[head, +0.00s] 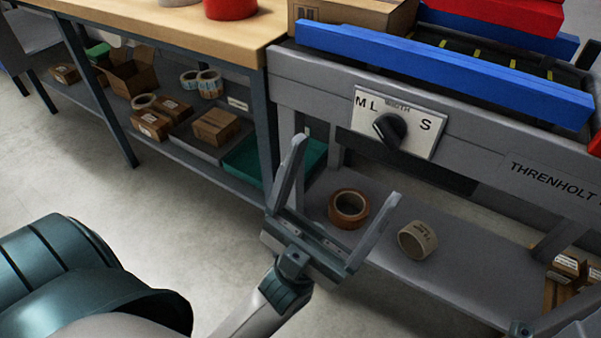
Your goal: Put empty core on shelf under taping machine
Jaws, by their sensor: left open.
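The taping machine (300,87) stands at the right, with a grey shelf (465,287) low beneath it. A pale beige core (417,240) with printing on it appears to rest on this shelf, its open end showing. A brown tape roll (348,209) sits on the shelf to its left. My left gripper (345,169) is open, its two fingers spread and pointing up toward the machine, with nothing held between them. In the picture it lies in front of the shelf's left part; its right finger passes between roll and core. My right gripper is not clearly visible.
A wooden-topped bench (150,22) stands at the left; its lower shelf holds cardboard boxes (215,127), tape rolls and a green tray (243,160). A width knob (388,128) is on the machine's front. Boxes (563,283) are at the lower right. The floor at left is clear.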

